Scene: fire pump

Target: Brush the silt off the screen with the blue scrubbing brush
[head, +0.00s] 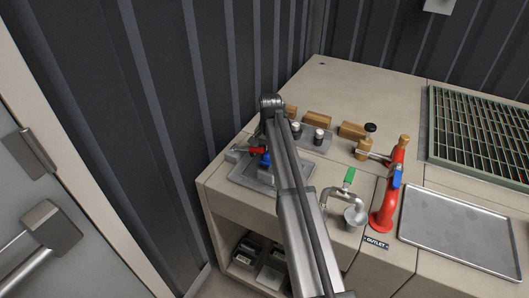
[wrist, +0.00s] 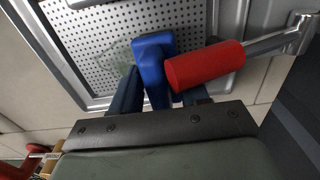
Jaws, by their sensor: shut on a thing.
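The blue scrubbing brush (wrist: 153,62) is between the dark fingers of my gripper (wrist: 158,88) in the wrist view, and the gripper is shut on it. The brush is over the perforated metal screen (wrist: 90,38); I cannot tell whether its bristles touch. A faint greenish smear, perhaps silt (wrist: 116,52), lies on the screen just left of the brush. In the head view the brush shows as a small blue patch (head: 265,160) over the grey tray-like frame (head: 243,172), and my arm hides much of this spot.
A red cylindrical grip on a metal lever (wrist: 205,66) is close to the brush and partly covers the right finger. Several small fittings, a red outlet pipe (head: 385,208), a metal tray (head: 458,240) and a green-framed grating (head: 480,130) are to the right. A ribbed wall stands behind.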

